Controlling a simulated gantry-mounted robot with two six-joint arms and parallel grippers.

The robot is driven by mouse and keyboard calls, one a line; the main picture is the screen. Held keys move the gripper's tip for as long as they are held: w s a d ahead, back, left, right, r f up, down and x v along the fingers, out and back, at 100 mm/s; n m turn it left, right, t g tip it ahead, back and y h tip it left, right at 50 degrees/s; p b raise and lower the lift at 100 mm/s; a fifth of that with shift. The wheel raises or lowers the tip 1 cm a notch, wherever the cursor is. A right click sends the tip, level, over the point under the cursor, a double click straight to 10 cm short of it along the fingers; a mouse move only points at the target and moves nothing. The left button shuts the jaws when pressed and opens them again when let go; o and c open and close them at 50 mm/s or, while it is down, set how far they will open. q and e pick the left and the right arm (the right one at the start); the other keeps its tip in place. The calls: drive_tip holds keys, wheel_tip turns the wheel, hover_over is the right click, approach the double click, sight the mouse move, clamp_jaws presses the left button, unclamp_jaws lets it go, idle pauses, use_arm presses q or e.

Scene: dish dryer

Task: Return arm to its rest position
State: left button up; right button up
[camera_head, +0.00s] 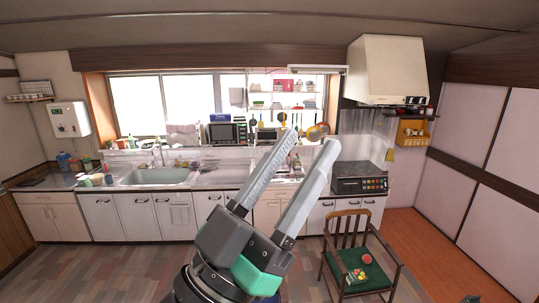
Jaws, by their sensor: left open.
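My left gripper (308,142) is raised in the middle of the camera_head view, with its arm coming up from the bottom. Its two long grey fingers point up and to the right. They are apart, with nothing between them. In the picture the fingers cover part of the counter and the cabinets behind. I cannot tell exactly how far they are from the counter.
A kitchen counter with a sink (155,177) runs along the back wall. A dark stove (359,184) stands at its right end, under a range hood (386,70). A wooden chair (341,264) with a green seat stands at the lower right. The floor at lower left is clear.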

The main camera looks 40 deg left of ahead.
use_arm(q)
drive_tip(key=shift+t, duration=0.7)
drive_tip(key=s+r, duration=0.1)
drive_tip(key=s, duration=0.1)
drive_tip(key=s+r, duration=0.1)
drive_tip(key=s, duration=0.1)
drive_tip(key=shift+a+r, duration=0.3)
